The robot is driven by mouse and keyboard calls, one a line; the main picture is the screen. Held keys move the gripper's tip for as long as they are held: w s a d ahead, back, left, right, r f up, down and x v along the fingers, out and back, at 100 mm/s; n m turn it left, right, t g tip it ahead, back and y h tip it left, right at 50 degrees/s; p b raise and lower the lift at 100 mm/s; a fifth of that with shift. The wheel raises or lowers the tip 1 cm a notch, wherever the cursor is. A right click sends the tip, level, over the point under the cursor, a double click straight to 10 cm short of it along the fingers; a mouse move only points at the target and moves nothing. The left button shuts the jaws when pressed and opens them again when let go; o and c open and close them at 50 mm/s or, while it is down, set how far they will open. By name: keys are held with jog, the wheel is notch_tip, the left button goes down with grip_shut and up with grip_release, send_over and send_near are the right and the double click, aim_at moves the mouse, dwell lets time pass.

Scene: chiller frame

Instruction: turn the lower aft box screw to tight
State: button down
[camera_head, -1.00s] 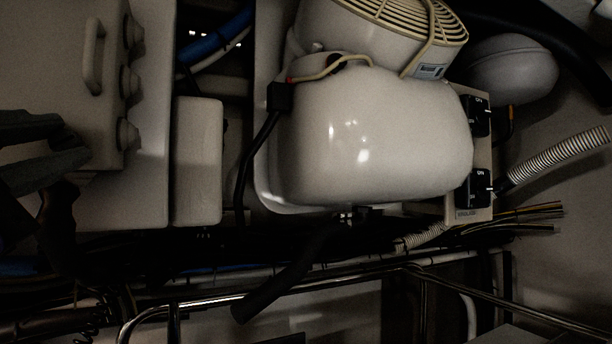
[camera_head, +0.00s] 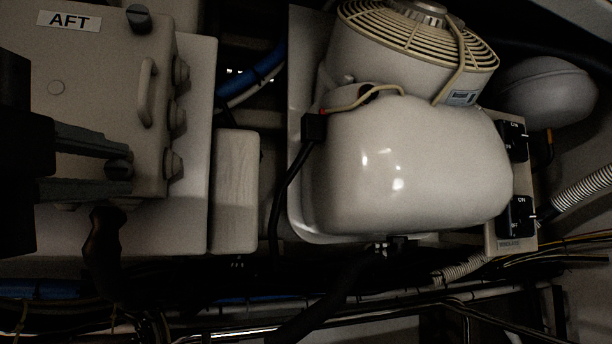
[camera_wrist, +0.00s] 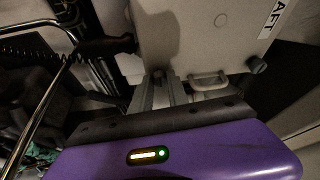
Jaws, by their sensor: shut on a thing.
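The pale grey aft box (camera_head: 85,105) stands at the left of the head view, with an AFT label (camera_head: 69,21) at its top. The lower box screw (camera_head: 119,168) is a dark knob on the box face near its bottom right corner. My gripper (camera_head: 122,167) reaches in from the left, its two grey fingers above and below this screw and shut on it. In the wrist view the screw (camera_wrist: 158,74) shows between the fingertips, partly hidden by them. I cannot tell its exact turn angle. The upper box screw (camera_head: 139,17) is dark and stands free.
A box handle (camera_head: 147,92) and several round side fittings (camera_head: 175,164) are right of the gripper. A dark handle-like part (camera_head: 103,240) hangs just below it. A white compressor housing (camera_head: 410,170), cables and pipes fill the right and bottom.

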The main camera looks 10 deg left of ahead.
dwell(0.3)
jog(key=c, duration=1.3)
grip_release()
jog(key=s, duration=0.2)
jog(key=s+d+b, duration=0.1)
jog(key=s, duration=0.4)
jog(key=shift+s+d+f, duration=0.15)
jog(key=shift+s+f, duration=0.2)
jog(key=shift+s, duration=0.1)
